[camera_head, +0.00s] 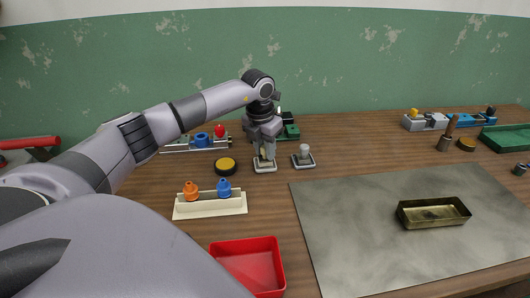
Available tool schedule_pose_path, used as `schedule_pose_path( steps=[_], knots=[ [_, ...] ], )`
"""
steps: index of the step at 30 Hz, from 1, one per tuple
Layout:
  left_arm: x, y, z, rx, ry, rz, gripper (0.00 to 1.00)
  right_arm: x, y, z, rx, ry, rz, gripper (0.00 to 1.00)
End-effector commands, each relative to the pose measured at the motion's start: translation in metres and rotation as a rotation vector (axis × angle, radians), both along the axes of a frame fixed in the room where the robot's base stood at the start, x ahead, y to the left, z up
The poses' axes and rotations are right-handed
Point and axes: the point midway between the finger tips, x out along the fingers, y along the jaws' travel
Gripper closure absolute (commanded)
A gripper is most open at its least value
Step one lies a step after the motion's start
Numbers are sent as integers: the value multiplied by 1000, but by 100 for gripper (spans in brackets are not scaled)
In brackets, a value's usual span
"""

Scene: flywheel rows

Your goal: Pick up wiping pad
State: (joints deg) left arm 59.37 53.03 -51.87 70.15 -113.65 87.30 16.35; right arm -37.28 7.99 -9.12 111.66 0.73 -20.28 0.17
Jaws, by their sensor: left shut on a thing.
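My left gripper (264,154) points down over the back middle of the table. It is shut on a small pad with a pale, flat, squarish base (264,169), which seems to be the wiping pad. The fingers hide the upper part of this pad, and its base is at or very near the table top. A similar flat pad with an upright grey knob (304,150) stands just to the right, apart from the gripper. My right gripper is not in view.
A black-and-yellow round tin (226,166) and a cream rack (211,207) with orange and blue pieces stand left of the gripper. A red tray (250,262) is in front. A grey mat (370,230) with a brass tray (433,212) lies right. Fixtures line the back.

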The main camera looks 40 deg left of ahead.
Motion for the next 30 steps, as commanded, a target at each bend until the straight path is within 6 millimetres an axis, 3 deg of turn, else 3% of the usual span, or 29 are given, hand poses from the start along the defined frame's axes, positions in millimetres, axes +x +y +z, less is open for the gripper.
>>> schedule_pose_path(
  steps=[5,12,18,24,30],
  knots=[
    [1,0,33,0,-8,1,100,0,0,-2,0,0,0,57],
    [2,0,104,-1,-11,0,100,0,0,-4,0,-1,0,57],
    [1,0,154,-1,-7,0,100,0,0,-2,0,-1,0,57],
    [1,0,181,-1,-3,1,100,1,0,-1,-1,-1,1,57],
    [0,0,190,-1,-1,0,100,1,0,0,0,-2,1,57]
  ],
)
